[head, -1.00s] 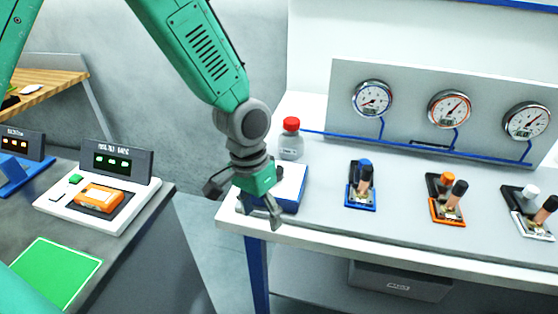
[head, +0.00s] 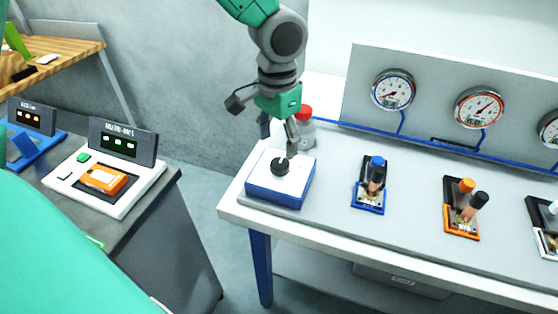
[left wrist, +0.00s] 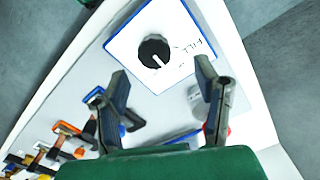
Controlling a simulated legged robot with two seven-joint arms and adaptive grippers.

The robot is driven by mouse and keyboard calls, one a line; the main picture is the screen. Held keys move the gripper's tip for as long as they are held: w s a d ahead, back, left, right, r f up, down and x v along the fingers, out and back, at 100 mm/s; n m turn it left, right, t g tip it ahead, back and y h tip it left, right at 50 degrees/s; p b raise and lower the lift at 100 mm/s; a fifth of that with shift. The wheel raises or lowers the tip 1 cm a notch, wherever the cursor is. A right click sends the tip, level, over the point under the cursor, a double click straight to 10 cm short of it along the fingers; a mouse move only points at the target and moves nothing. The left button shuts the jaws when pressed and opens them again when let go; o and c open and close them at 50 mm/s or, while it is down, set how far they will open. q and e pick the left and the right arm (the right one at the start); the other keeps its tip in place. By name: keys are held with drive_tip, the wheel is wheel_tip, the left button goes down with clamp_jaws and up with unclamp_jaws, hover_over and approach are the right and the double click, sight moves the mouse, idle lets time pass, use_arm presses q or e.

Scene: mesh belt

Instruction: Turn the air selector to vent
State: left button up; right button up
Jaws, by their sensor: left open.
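The air selector is a black round knob (head: 280,166) on the white top of a blue-sided box (head: 270,192), at the left end of the white bench. In the left wrist view the knob (left wrist: 154,50) has a short white pointer mark, and the word FILL is printed beside it on the box top (left wrist: 180,25). The vent label cannot be read. My left gripper (head: 264,124) is open and empty, just behind and above the knob, apart from it. In the left wrist view its fingers (left wrist: 160,80) stand spread, with the knob beyond them. My right gripper is out of view.
A red-capped bottle (head: 303,132) stands close behind the box. Blue (head: 370,186) and orange (head: 461,208) levered valves stand to the right, below the pressure gauges (head: 393,90). A dark counter with an orange meter (head: 104,180) lies left, across a floor gap.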

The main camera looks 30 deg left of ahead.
sight(281, 162)
use_arm(q)
drive_tip(key=f, duration=0.4)
drive_tip(key=shift+d+f, duration=0.65)
drive_tip(key=shift+f, duration=0.3)
drive_tip(key=shift+a, duration=0.3)
drive_tip(key=shift+c, duration=0.8)
drive_tip(key=shift+a, duration=0.15)
drive_tip(key=c, duration=1)
drive_tip(key=shift+d, duration=0.2)
